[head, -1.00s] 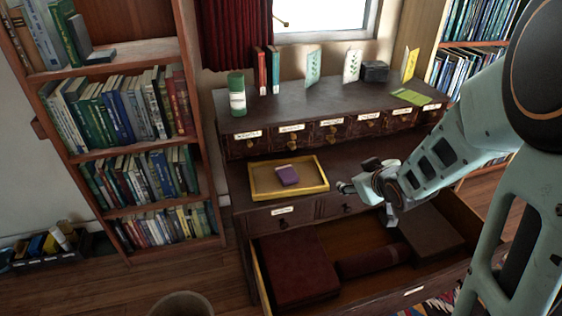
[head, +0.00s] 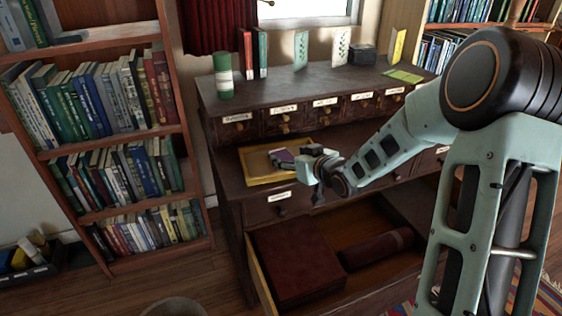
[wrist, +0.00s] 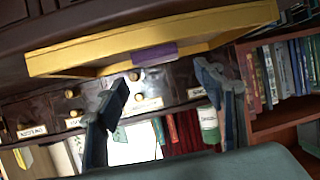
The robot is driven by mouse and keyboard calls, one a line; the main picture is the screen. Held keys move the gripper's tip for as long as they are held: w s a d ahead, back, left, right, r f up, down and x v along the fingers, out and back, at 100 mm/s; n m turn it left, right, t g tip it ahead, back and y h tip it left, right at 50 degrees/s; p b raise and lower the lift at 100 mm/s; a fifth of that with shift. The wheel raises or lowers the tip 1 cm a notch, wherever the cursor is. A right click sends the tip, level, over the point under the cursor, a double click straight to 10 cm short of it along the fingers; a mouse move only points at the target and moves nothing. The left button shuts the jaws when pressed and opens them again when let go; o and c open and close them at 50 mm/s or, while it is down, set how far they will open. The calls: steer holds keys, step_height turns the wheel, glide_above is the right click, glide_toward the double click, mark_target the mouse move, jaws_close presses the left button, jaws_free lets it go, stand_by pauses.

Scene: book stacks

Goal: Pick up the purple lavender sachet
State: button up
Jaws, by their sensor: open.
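The purple lavender sachet (head: 281,155) lies in a shallow yellow tray (head: 252,167) on the ledge of the dark wooden cabinet. In the head view my gripper (head: 293,161) is at the tray's right side, beside the sachet and partly in front of it. In the wrist view my gripper (wrist: 164,92) is open, with its two dark fingers apart and nothing between them. That view is turned over; the sachet (wrist: 155,53) shows over the rim of the tray (wrist: 95,53), beyond the fingertips and apart from them.
A large drawer (head: 262,277) stands pulled out below the ledge, holding a dark red box (head: 295,262) and a red roll (head: 376,248). Small labelled drawers line the back. A green canister (head: 223,78) and books stand on top. A bookcase (head: 125,208) stands at left.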

mark_target(282, 155)
steer(key=w+f, duration=0.1)
steer(key=w+a+f+b, duration=0.1)
steer(key=w+b, duration=0.1)
steer(key=shift+w+a+f, duration=0.1)
steer(key=shift+a+f, duration=0.25)
steer(key=shift+f, duration=0.05)
steer(key=shift+w+a+f, duration=0.1)
steer(key=shift+w+a, duration=0.15)
steer(key=shift+w, duration=0.15)
steer(key=c, duration=1.1)
steer(key=shift+c, duration=0.2)
